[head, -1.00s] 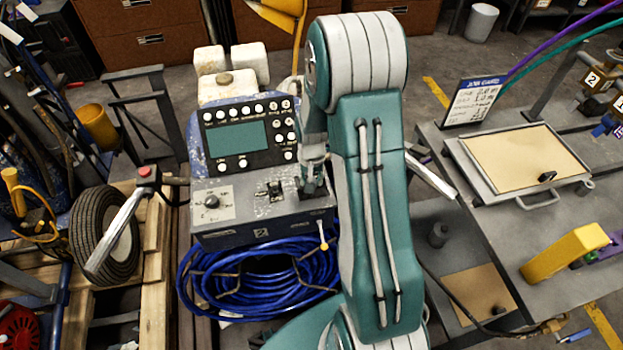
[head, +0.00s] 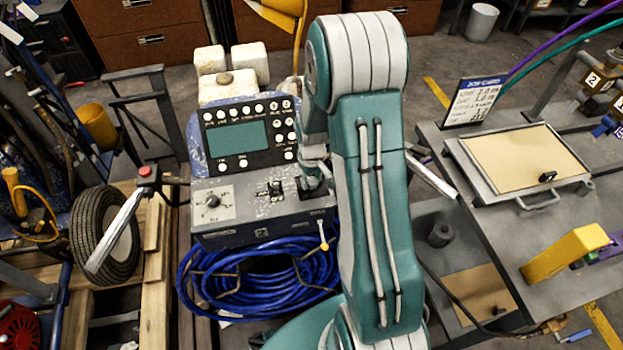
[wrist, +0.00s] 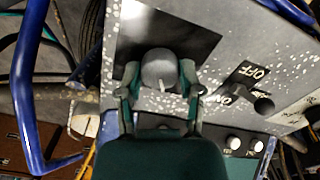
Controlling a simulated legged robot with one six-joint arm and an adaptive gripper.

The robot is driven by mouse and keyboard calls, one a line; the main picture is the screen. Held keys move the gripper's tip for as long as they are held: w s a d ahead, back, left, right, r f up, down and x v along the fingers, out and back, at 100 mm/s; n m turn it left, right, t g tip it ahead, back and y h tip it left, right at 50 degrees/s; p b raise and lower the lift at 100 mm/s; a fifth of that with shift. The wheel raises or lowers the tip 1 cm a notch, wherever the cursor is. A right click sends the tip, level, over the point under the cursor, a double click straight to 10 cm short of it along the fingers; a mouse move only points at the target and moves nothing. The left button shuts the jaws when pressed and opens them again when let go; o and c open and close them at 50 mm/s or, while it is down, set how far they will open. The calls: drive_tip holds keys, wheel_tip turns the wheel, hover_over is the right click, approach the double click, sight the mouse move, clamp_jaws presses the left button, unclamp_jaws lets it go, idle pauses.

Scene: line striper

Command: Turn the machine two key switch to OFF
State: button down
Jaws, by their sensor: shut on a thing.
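The machine two control box (head: 245,233) carries a "2" on its front. My gripper (head: 312,186) is at the right end of its top. In the wrist view, my gripper (wrist: 160,86) has its fingers on both sides of a dark grey round knob (wrist: 158,68) with a short pale mark, over a black plate (wrist: 190,32). My gripper is shut on this knob; I cannot tell whether it is the key switch. Beside it is a small black switch (wrist: 263,104) with OFF and ON labels. This switch also shows in the head view (head: 270,190); its exact position is unclear.
A rotary dial (head: 212,201) is at the box's left, and a screen panel (head: 240,138) stands behind. A blue hose coil (head: 250,285) lies below. A grey bench (head: 500,235) stands at the right.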

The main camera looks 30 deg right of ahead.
idle(0.4)
drive_tip(key=shift+c, duration=1.3)
unclamp_jaws()
wheel_tip(320, 180, up, 12)
drive_tip(key=shift+w+f, duration=0.1)
wheel_tip(320, 180, up, 13)
drive_tip(key=t, duration=0.3)
hover_over(311, 181)
drive_tip(key=s+a, duration=0.8)
drive_tip(key=s+a+r+m+t, duration=0.1)
drive_tip(key=s+a+r, duration=0.3)
drive_tip(key=s, duration=0.7)
drive_tip(key=shift+a+r+t, duration=0.25)
drive_tip(key=shift+r+t, duration=0.15)
drive_tip(key=shift+t, duration=0.4)
